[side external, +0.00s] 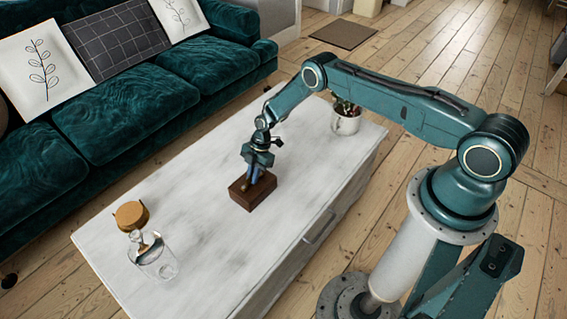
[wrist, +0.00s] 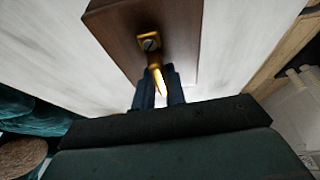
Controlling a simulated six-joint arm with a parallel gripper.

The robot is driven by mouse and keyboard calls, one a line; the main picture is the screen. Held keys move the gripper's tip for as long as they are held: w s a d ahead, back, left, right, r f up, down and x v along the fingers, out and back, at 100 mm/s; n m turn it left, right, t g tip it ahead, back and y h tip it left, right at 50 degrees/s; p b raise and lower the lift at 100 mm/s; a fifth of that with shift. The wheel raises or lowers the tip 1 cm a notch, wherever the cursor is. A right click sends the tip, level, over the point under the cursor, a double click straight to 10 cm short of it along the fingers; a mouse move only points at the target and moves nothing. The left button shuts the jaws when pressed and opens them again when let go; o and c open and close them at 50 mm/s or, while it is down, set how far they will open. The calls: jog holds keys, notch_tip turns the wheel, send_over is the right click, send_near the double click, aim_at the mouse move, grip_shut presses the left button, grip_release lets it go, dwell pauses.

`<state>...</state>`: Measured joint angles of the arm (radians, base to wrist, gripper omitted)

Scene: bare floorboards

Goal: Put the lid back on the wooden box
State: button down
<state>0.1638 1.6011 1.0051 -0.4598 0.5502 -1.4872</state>
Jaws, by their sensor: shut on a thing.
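The dark brown wooden box (side external: 241,199) sits on the pale table, below my gripper. My gripper (side external: 254,179) points down at its top. In the wrist view a brown wooden surface (wrist: 115,32), seemingly the lid, carries a gold handle with a dark screw (wrist: 151,43). My gripper's fingers (wrist: 159,88) are shut around the gold handle. The lid and box cannot be told apart in the side view, so whether the lid is seated or raised slightly is unclear. My gripper hides part of the box top.
A glass jar (side external: 155,262) and a round wooden piece (side external: 131,215) stand at the table's near left end. A potted plant (side external: 346,122) stands at the far right end. A teal sofa (side external: 120,110) runs along the left. The table (side external: 190,215) around the box is clear.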

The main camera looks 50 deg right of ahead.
dwell(0.4)
jog(key=c, duration=1.4)
grip_release()
jog(key=shift+o, duration=0.2)
jog(key=shift+r, duration=3.45)
